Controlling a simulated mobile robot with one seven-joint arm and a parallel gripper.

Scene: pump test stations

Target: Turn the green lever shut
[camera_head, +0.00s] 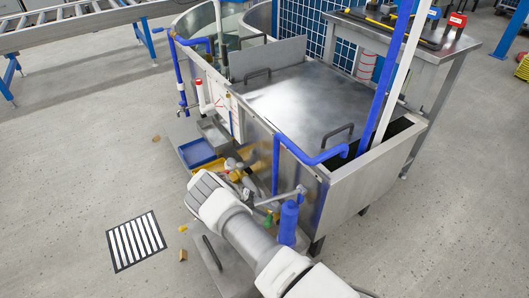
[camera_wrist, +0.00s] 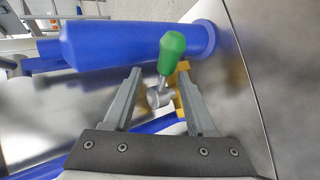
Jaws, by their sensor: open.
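The green lever (camera_wrist: 172,52) shows in the wrist view as a green knob on a short metal stem. The stem ends in a round metal hub (camera_wrist: 160,95), in front of a thick blue pipe (camera_wrist: 110,44). My gripper (camera_wrist: 160,78) is open, with one finger on each side of the hub and lever stem. I cannot tell whether either finger touches them. In the head view, a small part of the green lever (camera_head: 268,219) shows beside the blue vertical cylinder (camera_head: 289,222). My arm hides much of that area.
The steel test tank (camera_head: 300,95) stands beside my arm, with blue pipes along its edge. A blue bin (camera_head: 197,152) and a yellow tray (camera_head: 209,170) lie at its base. A striped floor grating (camera_head: 136,241) is at the left, with open floor around it.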

